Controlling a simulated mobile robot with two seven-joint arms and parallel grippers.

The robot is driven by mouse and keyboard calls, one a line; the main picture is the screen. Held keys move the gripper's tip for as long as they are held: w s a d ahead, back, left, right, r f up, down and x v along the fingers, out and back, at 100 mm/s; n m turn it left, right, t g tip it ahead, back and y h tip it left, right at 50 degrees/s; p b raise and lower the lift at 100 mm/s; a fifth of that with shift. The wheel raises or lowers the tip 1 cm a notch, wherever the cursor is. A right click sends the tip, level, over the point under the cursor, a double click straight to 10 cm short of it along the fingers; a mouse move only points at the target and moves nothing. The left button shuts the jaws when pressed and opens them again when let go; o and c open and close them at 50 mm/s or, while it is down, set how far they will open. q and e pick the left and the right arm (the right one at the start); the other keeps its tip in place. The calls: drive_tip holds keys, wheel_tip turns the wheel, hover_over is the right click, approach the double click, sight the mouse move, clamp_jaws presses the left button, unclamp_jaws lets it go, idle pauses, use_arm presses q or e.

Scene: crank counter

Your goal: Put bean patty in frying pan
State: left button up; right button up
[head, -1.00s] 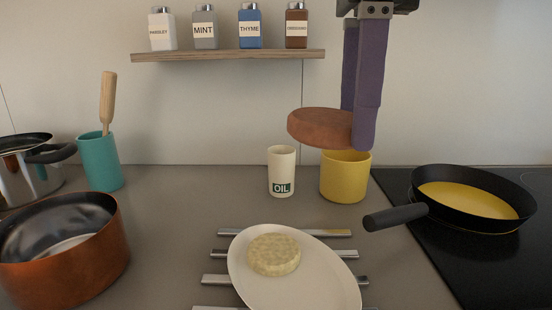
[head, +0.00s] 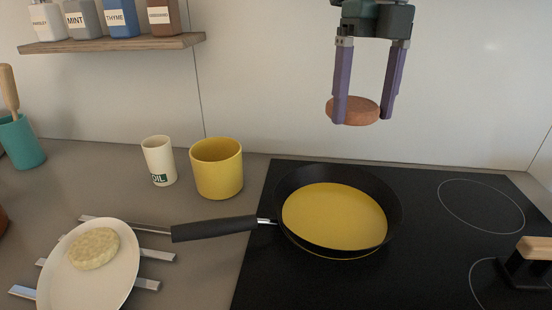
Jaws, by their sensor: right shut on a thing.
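A reddish-brown round patty (head: 352,112) is held between the fingers of my right gripper (head: 363,112), high above the far side of the cooktop. The frying pan (head: 395,212) is black with a yellow inside and sits on the cooktop, its dark handle pointing left. In the picture the held patty is above the pan's back rim, clear of it. A second, pale yellowish patty (head: 94,248) lies on a white oval plate (head: 108,290) at lower left. Which patty is the bean one is not labelled. My left gripper is not in view.
A yellow cup (head: 217,172) and a white oil cup (head: 158,162) stand left of the pan. A spice shelf (head: 110,46) hangs at upper left. Metal bars lie under the plate. A wooden-handled dark object (head: 530,270) stands at right on the cooktop (head: 420,280).

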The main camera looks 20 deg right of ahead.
drive_tip(key=b, duration=1.3)
hover_over(341, 225)
wheel_tip(341, 225, down, 15)
drive_tip(key=shift+w+r, duration=0.1)
drive_tip(key=shift+w, duration=0.05)
wheel_tip(341, 225, down, 5)
drive_tip(key=b, duration=0.5)
drive_tip(key=shift+d, duration=0.1)
drive_tip(key=shift+r, duration=0.15)
drive_tip(key=o, duration=1.2)
drive_tip(key=shift+w+d+r+p, duration=0.15)
drive_tip(key=shift+r+p, duration=0.25)
drive_tip(key=shift+r, duration=1.6)
drive_tip(key=shift+w+d+r+p, duration=0.1)
drive_tip(key=shift+r+p, duration=0.35)
drive_tip(key=shift+r, duration=1.55)
drive_tip(key=shift+w+d+r+p, duration=0.15)
drive_tip(key=shift+r+p, duration=0.25)
drive_tip(key=shift+r, duration=1.6)
